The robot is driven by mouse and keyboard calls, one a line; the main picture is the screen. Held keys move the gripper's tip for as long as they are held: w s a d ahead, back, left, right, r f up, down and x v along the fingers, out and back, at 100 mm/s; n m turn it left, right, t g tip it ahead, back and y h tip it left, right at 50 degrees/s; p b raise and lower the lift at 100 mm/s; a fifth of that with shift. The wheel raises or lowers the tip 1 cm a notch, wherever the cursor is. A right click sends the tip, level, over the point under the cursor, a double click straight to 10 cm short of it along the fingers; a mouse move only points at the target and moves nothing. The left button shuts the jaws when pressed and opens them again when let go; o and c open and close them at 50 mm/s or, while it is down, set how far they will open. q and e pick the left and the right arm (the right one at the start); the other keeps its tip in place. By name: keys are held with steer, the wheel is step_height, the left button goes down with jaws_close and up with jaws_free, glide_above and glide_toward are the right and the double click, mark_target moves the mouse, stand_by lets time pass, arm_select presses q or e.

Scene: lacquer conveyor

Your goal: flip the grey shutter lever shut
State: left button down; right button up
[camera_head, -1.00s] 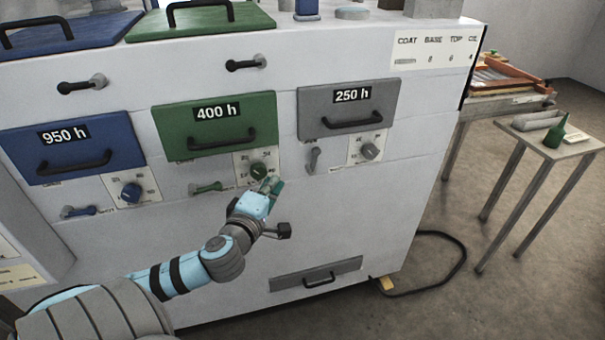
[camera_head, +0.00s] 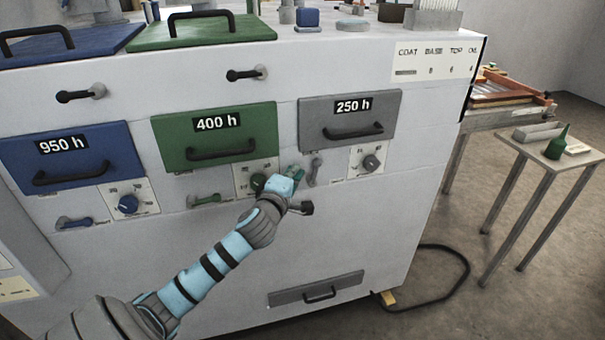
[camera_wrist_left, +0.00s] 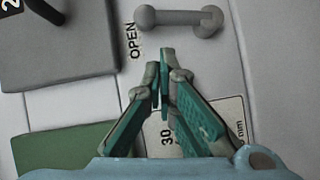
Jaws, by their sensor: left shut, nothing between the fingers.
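The grey shutter lever (camera_head: 314,171) is on the white machine front, below the grey 250 h panel (camera_head: 351,117). It stands upright in the head view. In the left wrist view the lever (camera_wrist_left: 178,19) lies across the top, with the word OPEN beside its left end. My left gripper (camera_head: 297,172) is just left of the lever. In the left wrist view its green-padded fingertips (camera_wrist_left: 165,62) are together and empty, a little short of the lever with a visible gap. My right gripper is not in view.
A grey dial (camera_head: 371,163) is right of the lever. A green dial (camera_head: 258,182) and a lying green lever (camera_head: 205,200) are to the left. The grey panel's handle (camera_head: 353,132) juts out above. A small table (camera_head: 552,152) stands at the right.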

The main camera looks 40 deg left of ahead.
mark_target(314, 172)
arm_select(q)
steer(key=shift+w+d+f, duration=0.1)
steer(key=shift+w+d, duration=0.2)
steer(key=shift+w, duration=0.25)
steer(key=shift+w+d+f, duration=0.1)
steer(key=shift+w+d, duration=0.15)
steer(key=shift+w, duration=0.25)
steer(key=shift+r, duration=0.1)
